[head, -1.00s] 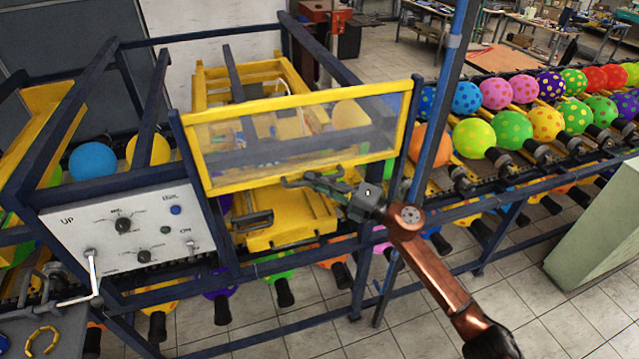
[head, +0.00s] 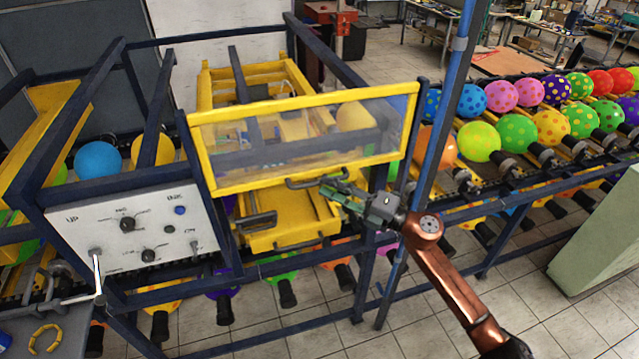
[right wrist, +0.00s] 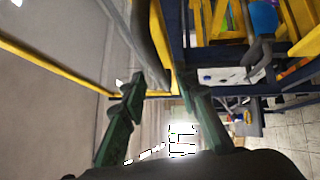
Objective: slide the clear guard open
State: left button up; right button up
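The clear guard (head: 300,140) is a see-through panel in a yellow frame at the front of the machine. It hangs tilted over the yellow bed, and a dark handle (head: 302,184) runs along its lower edge. My right gripper (head: 330,183) is at the handle's right end, its green fingers pointing left. In the right wrist view the two fingers (right wrist: 160,100) stand apart with a gap between them. The dark handle bar (right wrist: 143,35) shows just past the fingertips. I cannot tell whether a finger touches it. My left gripper is not in view.
A white control panel (head: 135,230) with knobs and levers stands to the left. Blue posts (head: 440,150) rise close to my right arm. Colourful balloons (head: 500,95) line the conveyor at right. A green cabinet (head: 600,225) stands at far right.

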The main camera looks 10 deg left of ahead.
jog(key=v, duration=0.8)
jog(key=shift+d, duration=0.25)
